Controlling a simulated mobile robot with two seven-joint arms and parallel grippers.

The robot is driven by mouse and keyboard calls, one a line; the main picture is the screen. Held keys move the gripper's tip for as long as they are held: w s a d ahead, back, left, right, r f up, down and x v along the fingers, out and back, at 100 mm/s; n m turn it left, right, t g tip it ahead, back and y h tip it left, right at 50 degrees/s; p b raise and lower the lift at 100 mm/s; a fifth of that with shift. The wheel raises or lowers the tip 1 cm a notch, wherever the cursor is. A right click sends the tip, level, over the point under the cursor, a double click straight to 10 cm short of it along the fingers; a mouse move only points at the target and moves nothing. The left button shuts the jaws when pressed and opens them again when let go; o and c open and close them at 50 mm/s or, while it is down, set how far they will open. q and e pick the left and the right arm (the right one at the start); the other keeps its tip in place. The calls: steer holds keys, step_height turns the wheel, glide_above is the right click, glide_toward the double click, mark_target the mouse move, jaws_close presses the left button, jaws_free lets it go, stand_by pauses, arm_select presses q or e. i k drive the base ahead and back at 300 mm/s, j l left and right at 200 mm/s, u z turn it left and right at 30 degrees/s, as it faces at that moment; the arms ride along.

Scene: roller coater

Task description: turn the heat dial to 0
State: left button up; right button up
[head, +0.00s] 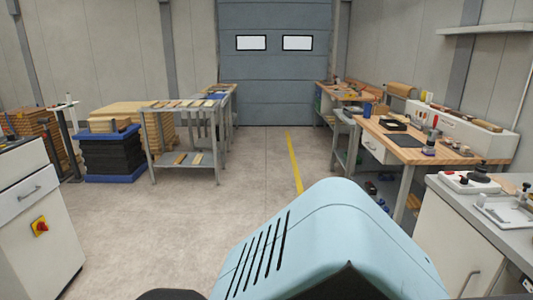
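No heat dial can be made out for certain in the head view. A white device (458,183) with a red part and a black knob-like top stands on the grey counter at the right, too small to read any marking. A red and yellow rotary switch (40,226) is on the white cabinet at the left. Neither of my grippers is in view.
A light blue slotted housing (310,235) fills the bottom centre; I cannot tell whether it is mine. A white cabinet (35,255) stands left, a grey counter (470,205) right. A metal rack table (185,107) and wooden workbench (450,155) stand beyond. The floor between is clear.

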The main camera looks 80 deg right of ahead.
mark_target(464, 181)
steer(key=z, duration=4)
steer(key=i+j+z, duration=0.1)
steer(key=i+z, duration=0.15)
steer(key=i, duration=0.2)
steer(key=i+j+z, duration=0.25)
steer(key=i, duration=0.2)
steer(key=i+j+z, duration=0.25)
steer(key=i, duration=0.15)
